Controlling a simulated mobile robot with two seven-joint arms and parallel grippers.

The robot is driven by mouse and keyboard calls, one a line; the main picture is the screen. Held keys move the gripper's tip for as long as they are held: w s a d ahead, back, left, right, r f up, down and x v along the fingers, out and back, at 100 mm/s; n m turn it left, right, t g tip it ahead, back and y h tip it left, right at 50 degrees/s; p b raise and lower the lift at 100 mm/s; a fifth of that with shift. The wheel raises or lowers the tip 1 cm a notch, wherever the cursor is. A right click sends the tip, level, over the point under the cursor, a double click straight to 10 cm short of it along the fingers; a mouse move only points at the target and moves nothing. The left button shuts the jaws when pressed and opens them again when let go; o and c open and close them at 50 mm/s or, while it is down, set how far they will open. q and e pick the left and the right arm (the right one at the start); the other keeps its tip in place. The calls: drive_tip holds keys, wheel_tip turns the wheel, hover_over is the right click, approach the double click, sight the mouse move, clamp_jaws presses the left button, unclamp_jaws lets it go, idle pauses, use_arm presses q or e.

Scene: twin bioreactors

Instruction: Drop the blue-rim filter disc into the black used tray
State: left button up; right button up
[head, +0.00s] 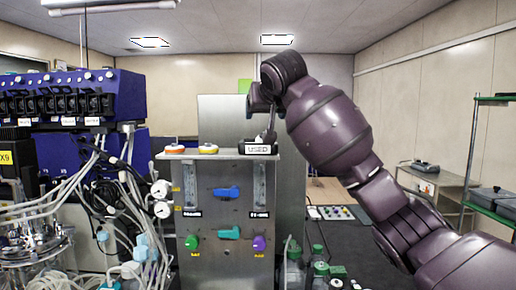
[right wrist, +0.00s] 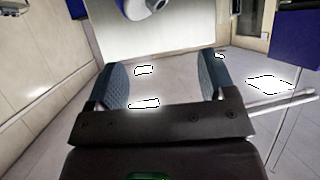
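The black used tray (head: 258,149), labelled "USED", sits on the top right of the grey panel unit. My right gripper (head: 257,104) is above it, partly hidden by its own wrist. In the right wrist view its two blue-grey fingers (right wrist: 163,82) are wide apart with nothing between them. A white round thing with a blue edge (right wrist: 139,8) is cut off at the top of that view, beyond the fingers; it may be the blue-rim filter disc, but I cannot tell. No blue-rim disc is plain in the head view. My left gripper is not in view.
A grey upright plate (head: 218,118) stands behind. Blue bioreactor equipment (head: 70,95) and tubing fill the left. Green-capped bottles (head: 318,268) stand low in front.

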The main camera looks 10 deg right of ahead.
drive_tip(key=shift+s, duration=0.1)
use_arm(q)
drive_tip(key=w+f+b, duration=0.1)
drive_tip(key=b, duration=0.1)
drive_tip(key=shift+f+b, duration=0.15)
drive_tip(key=shift+b, duration=0.25)
use_arm(e)
drive_tip(key=v, duration=1)
drive_tip(key=shift+s+r, duration=0.15)
drive_tip(key=shift+s, duration=0.15)
